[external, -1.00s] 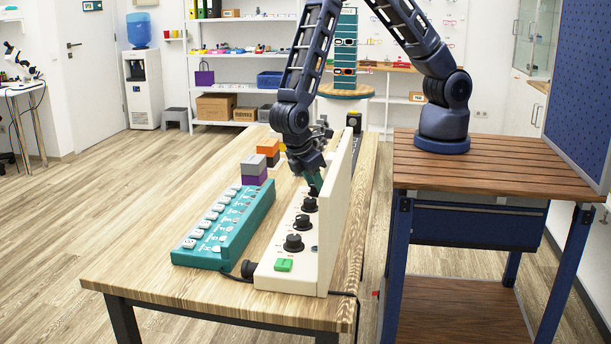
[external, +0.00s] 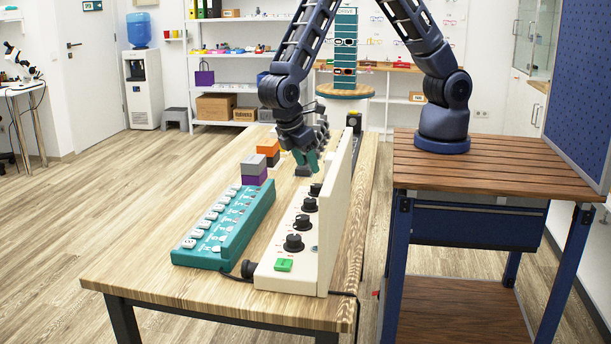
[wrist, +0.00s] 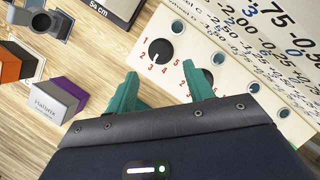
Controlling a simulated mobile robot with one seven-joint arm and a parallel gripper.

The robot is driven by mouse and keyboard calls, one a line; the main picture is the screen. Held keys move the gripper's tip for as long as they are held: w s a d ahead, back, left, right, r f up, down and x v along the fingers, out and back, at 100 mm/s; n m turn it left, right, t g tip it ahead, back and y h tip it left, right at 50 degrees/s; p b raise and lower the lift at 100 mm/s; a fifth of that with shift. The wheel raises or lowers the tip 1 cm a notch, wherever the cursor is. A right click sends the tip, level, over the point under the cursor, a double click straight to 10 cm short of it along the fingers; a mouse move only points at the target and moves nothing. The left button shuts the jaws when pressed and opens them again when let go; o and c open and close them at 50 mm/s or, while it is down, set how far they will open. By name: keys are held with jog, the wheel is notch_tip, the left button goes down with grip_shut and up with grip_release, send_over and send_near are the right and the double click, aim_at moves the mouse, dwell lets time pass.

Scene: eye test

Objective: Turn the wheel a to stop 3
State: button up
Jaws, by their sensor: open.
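A cream panel (external: 288,263) with a row of black round knobs stands on the wooden table; I cannot read which knob is wheel a. In the wrist view one black knob (wrist: 160,51) shows whole, with red numbers 1 to 5 around it and a small white mark towards its lower left. A second knob (wrist: 208,76) is partly hidden behind my right finger. In the external view the nearer knobs (external: 293,243) show clearly. My gripper (wrist: 162,90) has teal fingers, spread apart with nothing between them. In the external view it hangs above the panel's far part (external: 308,160), apart from the knobs.
A tall cream board (external: 338,200) rises along the panel's right side. A teal strip with white switches (external: 226,232) lies to the left. Grey and purple blocks (external: 254,170) and an orange block (external: 268,147) stand behind it. The table's front left is clear.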

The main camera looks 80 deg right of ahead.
jog(key=v, duration=0.3)
jog(key=shift+r, duration=0.15)
jog(key=d+r+m+t+y, duration=0.2)
jog(key=d+r+m+t, duration=0.15)
jog(key=d+r, duration=1.85)
jog(key=s+d+r+m+t, duration=0.2)
jog(key=s+d+r+m, duration=0.1)
jog(key=s+d, duration=0.5)
jog(key=s+d+r+m+t+y, duration=0.1)
jog(key=s+d+r+m+t, duration=0.1)
jog(key=s+d, duration=0.7)
jog(key=d+r+m, duration=0.1)
jog(key=d, duration=0.3)
jog(key=shift+r, duration=0.15)
